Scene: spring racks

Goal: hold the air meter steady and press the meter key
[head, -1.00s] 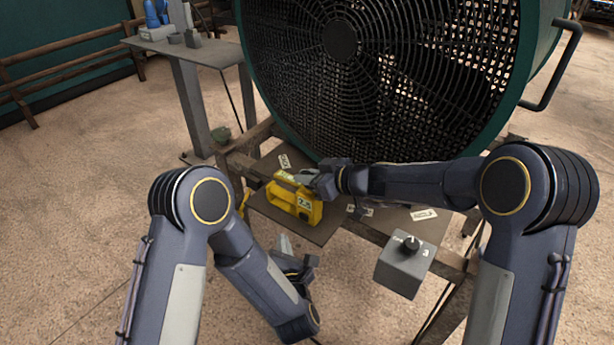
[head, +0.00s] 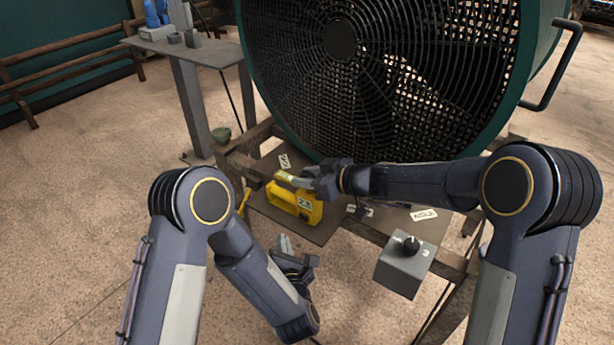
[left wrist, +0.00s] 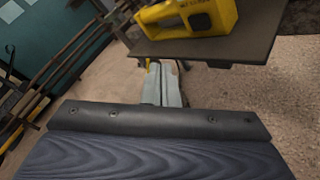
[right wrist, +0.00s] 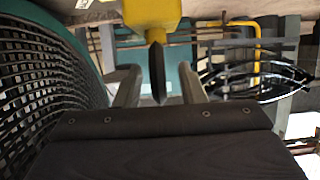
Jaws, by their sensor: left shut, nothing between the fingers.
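The yellow air meter (head: 283,196) sits on a small dark shelf below the big fan, with a pale label on its near side. It also shows in the left wrist view (left wrist: 215,15). My right gripper (head: 303,183) is at the meter's upper right. In the right wrist view its fingers (right wrist: 157,80) stand apart, with a yellow part and a dark pointed piece between or beyond them; I see no clear contact. My left gripper (head: 285,243) is shut and empty, below and in front of the shelf edge. I cannot make out the meter key.
The large fan (head: 340,90) rises behind the shelf (head: 325,232). A grey box with a black knob (head: 405,262) hangs at the front right of the frame. A side table (head: 215,52) stands at the back left. Floor to the left is clear.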

